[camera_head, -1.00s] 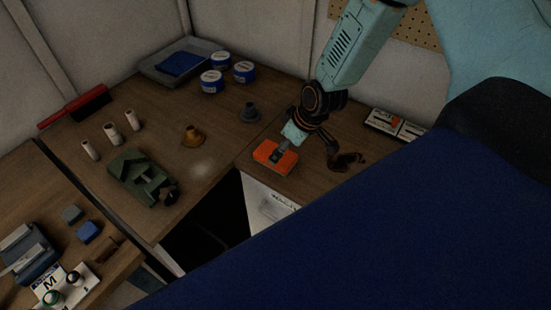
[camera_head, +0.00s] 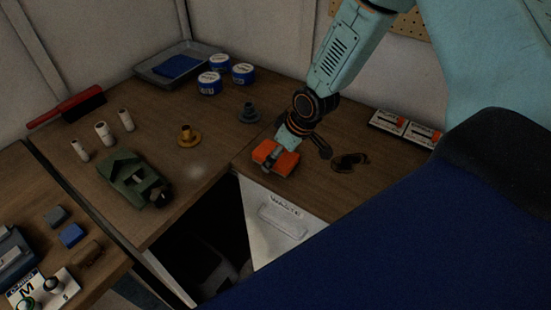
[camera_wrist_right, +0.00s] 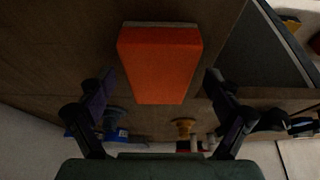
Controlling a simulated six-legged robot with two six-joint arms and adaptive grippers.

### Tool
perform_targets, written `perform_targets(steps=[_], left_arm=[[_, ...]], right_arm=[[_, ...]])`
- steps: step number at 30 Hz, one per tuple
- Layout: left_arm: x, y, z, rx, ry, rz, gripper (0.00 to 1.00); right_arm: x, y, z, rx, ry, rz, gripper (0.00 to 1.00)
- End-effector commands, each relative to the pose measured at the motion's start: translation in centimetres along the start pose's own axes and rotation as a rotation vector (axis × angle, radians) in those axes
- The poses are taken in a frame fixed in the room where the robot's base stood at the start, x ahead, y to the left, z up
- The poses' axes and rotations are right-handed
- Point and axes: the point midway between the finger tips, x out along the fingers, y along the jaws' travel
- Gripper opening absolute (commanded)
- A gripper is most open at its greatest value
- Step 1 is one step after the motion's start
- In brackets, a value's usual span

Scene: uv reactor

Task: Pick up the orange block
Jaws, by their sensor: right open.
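In the right wrist view the orange block (camera_wrist_right: 160,62) shows ahead of and between the two spread dark fingers of my right gripper (camera_wrist_right: 160,95). The fingers are open, with visible gaps on both sides of the block. My left gripper is not in either view.
A dark curled object (camera_head: 350,161) lies right of the block. A grey flanged part (camera_head: 249,114) and a brass one (camera_head: 187,137) stand to the left. A green vise (camera_head: 133,178) is farther left.

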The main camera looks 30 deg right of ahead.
Motion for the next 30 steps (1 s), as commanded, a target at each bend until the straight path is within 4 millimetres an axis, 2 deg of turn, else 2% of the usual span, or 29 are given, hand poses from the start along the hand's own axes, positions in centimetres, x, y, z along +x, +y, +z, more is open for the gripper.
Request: perform_targets(steps=[2, 24, 30], left_arm=[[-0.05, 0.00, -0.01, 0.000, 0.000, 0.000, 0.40], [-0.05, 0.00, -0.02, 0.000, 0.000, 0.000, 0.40], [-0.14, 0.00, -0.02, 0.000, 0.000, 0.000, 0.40]], right_arm=[[-0.04, 0.00, -0.03, 0.000, 0.000, 0.000, 0.89], [-0.03, 0.00, -0.01, 0.000, 0.000, 0.000, 0.26], [-0.11, -0.01, 0.00, 0.000, -0.001, 0.000, 0.24]])
